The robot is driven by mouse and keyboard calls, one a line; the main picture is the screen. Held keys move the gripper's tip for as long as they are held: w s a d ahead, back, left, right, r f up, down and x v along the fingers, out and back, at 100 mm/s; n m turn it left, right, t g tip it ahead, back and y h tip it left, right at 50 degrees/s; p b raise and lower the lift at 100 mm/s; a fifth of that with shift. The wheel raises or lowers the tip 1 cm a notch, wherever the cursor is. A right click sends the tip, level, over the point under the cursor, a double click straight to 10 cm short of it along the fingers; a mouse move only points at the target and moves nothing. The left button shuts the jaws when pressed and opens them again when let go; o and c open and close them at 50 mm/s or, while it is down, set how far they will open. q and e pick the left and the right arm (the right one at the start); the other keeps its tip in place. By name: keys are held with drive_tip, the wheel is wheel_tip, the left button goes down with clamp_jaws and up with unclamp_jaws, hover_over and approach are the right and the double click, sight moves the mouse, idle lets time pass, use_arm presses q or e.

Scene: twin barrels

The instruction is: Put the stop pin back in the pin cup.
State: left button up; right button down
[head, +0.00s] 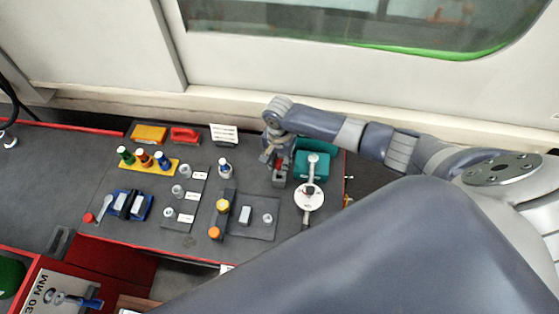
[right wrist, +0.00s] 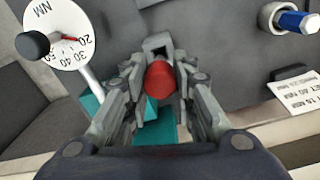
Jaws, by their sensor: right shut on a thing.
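The stop pin appears to be the red-headed piece (right wrist: 160,82) between the fingers of my right gripper (right wrist: 160,95) in the right wrist view. My right gripper (head: 274,158) is shut on it, low over the back of the dark bench in the head view. A small grey square block with a dark opening (right wrist: 157,42), perhaps the pin cup, shows just beyond the red head in the wrist view. The pin's lower part is hidden, so I cannot tell whether it is inside or above the block. My left gripper is not in view.
A teal box (head: 321,168) stands close right of my gripper. A round NM dial gauge (head: 309,197) with a handle lies in front of it. A blue-topped piece (head: 224,167) stands to the left. A yellow rack (head: 150,165) and blue tray (head: 118,205) are further left.

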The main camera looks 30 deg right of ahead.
sight(279, 174)
drive_tip(key=shift+p, duration=0.45)
drive_tip(key=shift+f+b, duration=1.5)
drive_tip(key=shift+f, duration=1.4)
drive_tip(key=c, duration=1.3)
unclamp_jaws()
drive_tip(key=shift+r, duration=0.1)
wheel_tip(279, 174, up, 12)
drive_tip(key=shift+f, duration=0.1)
drive_tip(key=shift+f, duration=0.1)
